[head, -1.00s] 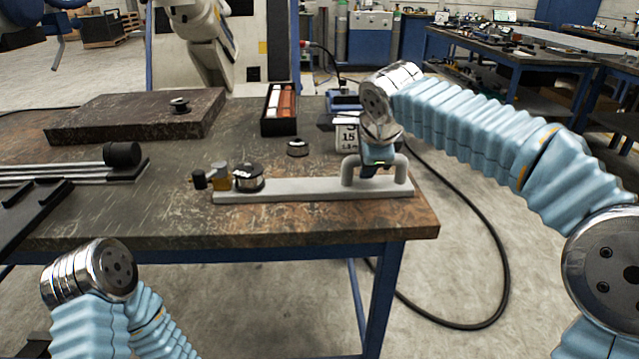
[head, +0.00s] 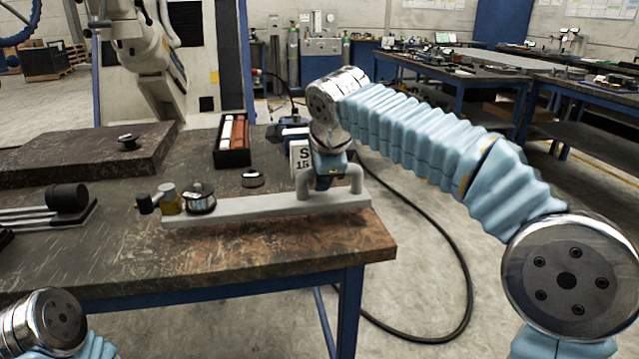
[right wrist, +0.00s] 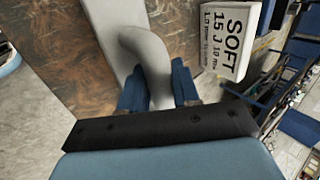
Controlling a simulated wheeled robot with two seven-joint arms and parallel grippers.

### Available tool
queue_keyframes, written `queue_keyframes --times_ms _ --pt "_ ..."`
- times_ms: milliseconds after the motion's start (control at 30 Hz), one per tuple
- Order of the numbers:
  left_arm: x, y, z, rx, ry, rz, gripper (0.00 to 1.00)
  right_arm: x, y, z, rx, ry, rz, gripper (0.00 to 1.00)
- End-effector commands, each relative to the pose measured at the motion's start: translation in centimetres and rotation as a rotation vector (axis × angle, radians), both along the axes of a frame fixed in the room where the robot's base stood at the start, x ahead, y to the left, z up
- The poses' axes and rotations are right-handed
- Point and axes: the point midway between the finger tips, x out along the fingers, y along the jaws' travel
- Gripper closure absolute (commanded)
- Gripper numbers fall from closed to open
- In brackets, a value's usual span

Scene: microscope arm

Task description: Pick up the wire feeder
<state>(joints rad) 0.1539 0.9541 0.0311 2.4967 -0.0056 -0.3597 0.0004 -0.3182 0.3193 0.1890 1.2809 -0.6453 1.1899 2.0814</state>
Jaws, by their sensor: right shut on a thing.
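The wire feeder is a long pale grey bar (head: 250,207) on the front of the workbench, with a raised handle (right wrist: 152,62) at its right end. A wire spool (head: 201,198) and a brass and black fitting (head: 168,198) sit at its left end. My right gripper (head: 330,180) comes down from above onto the handle. In the right wrist view its two blue fingers (right wrist: 158,90) are on either side of the handle, shut on it. The bar appears to lie on the bench. My left arm shows at the lower left, but its gripper is out of view.
A white block marked "SOFT 15" (right wrist: 228,42) stands close beside the handle. Behind are a black tray of rolls (head: 233,148), a small black disc (head: 253,179) and a dark slab (head: 85,150). The bench's front right edge is near the bar.

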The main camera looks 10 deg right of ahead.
Motion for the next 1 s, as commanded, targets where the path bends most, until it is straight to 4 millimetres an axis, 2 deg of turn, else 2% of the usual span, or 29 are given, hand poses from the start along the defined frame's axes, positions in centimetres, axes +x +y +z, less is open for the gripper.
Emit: queue_keyframes --times_ms 300,400,600,800,1000 --pt "0.0 0.0 0.1 0.0 0.0 0.0 0.14 -4.8 1.2 6.1 0.006 -0.01 0.005 1.0" --pt "0.0 0.0 -0.6 0.0 0.0 0.0 0.14 -7.3 1.7 6.8 0.005 -0.008 0.006 1.0" --pt "0.0 0.0 -0.9 0.001 0.0 0.001 0.14 -11.0 2.5 8.5 0.004 -0.007 0.004 1.0" --pt "0.0 0.0 -1.0 0.001 0.0 0.001 0.14 -12.8 2.9 9.4 0.004 -0.005 0.003 1.0" --pt "0.0 0.0 -1.0 0.001 0.0 0.001 0.14 -13.3 3.0 9.6 0.003 -0.004 0.002 1.0"
